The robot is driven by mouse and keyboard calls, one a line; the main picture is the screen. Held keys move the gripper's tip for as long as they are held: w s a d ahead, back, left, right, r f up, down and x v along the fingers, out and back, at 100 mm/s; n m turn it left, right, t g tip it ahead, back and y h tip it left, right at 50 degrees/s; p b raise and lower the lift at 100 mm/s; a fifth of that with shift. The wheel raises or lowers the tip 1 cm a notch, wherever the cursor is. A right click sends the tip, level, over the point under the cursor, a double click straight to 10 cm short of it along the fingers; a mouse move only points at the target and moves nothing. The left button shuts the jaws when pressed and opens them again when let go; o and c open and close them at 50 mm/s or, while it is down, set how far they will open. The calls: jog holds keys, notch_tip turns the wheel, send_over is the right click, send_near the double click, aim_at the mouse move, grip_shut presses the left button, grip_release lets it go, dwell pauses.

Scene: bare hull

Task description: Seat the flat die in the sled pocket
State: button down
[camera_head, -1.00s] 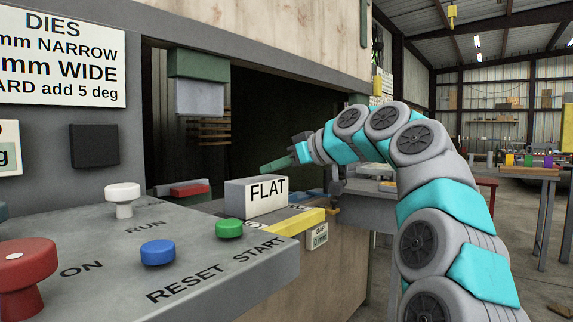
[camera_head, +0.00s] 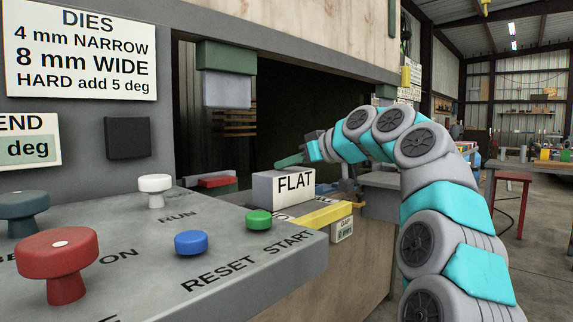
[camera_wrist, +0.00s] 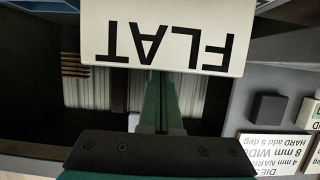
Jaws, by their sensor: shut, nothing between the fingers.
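The flat die is a pale grey block marked FLAT (camera_head: 283,187). It sits at the machine opening behind the control panel, beside a yellow bar (camera_head: 322,215). In the wrist view the die (camera_wrist: 165,35) fills the top middle, its label upside down. My gripper (camera_head: 289,160) is just above and behind the die in the head view. Its green fingers (camera_wrist: 157,98) are together and empty, pointing toward the die's edge in the wrist view. I cannot tell whether they touch it. The sled pocket is not clearly visible; the die or the panel may hide it.
The control panel (camera_head: 215,262) fills the front left with a red knob (camera_head: 57,258), blue button (camera_head: 191,242), green button (camera_head: 259,222) and white knob (camera_head: 155,188). A green and grey block (camera_head: 227,75) hangs above the opening. A workbench (camera_head: 535,168) stands far right.

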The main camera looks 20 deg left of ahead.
jog(key=shift+f, duration=0.4)
